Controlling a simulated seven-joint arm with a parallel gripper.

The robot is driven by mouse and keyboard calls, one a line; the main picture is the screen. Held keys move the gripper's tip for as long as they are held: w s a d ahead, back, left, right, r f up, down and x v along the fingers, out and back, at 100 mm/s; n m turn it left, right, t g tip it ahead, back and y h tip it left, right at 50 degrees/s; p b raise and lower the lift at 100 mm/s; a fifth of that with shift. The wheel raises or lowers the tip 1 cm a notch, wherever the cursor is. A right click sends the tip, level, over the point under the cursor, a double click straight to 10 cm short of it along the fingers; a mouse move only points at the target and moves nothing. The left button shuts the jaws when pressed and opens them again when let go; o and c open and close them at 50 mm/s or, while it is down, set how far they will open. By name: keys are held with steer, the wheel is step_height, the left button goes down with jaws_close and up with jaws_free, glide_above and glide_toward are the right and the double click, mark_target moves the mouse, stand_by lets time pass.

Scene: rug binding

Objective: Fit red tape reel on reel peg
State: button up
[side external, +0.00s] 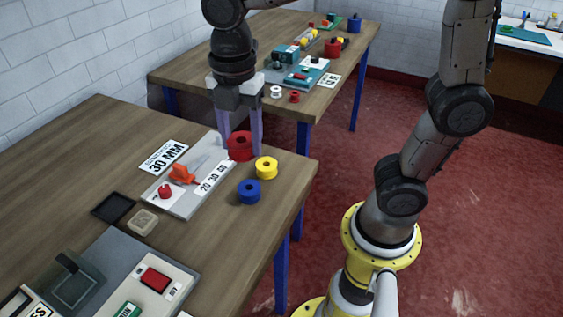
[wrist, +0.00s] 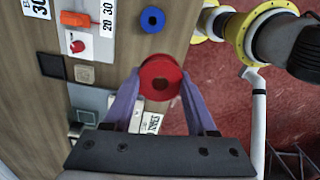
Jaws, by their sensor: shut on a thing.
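The red tape reel (side external: 240,146), a thick ring with a central hole, sits between the two purple fingers of my gripper (side external: 241,150). My gripper is shut on it. In the wrist view the red reel (wrist: 161,80) is gripped at its sides by the fingertips (wrist: 161,74), its hole facing the camera. In the side view it is beside the far right end of the grey board (side external: 190,205); whether it touches anything below is hidden. The board carries an orange pointer (side external: 184,174) and a small red knob (side external: 165,191). I cannot clearly make out the reel peg.
A yellow reel (side external: 266,167) and a blue reel (side external: 249,191) stand near the table's right edge. A "30 MM" card (side external: 163,157) lies behind the board. A dark tray (side external: 113,208) and a switch box (side external: 150,285) are nearer the camera. The table's left part is clear.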

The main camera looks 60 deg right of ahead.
steer(key=w+d+f+m, duration=0.1)
steer(key=w+d, duration=0.4)
steer(key=w, duration=0.4)
steer(key=w+d+f, duration=0.2)
steer(key=w+d, duration=0.4)
steer(key=w, duration=0.3)
steer(key=w+d+f+m, duration=0.1)
steer(key=d+f, duration=0.3)
steer(key=d, duration=0.1)
steer(key=shift+w+d+m, duration=0.2)
steer(key=shift+d+m, duration=0.1)
steer(key=shift+m, duration=0.1)
steer(key=shift+f, duration=0.15)
steer(key=shift+f, duration=2.8)
steer(key=shift+f, duration=1.85)
steer(key=o, duration=1.4)
steer(key=shift+o, duration=0.2)
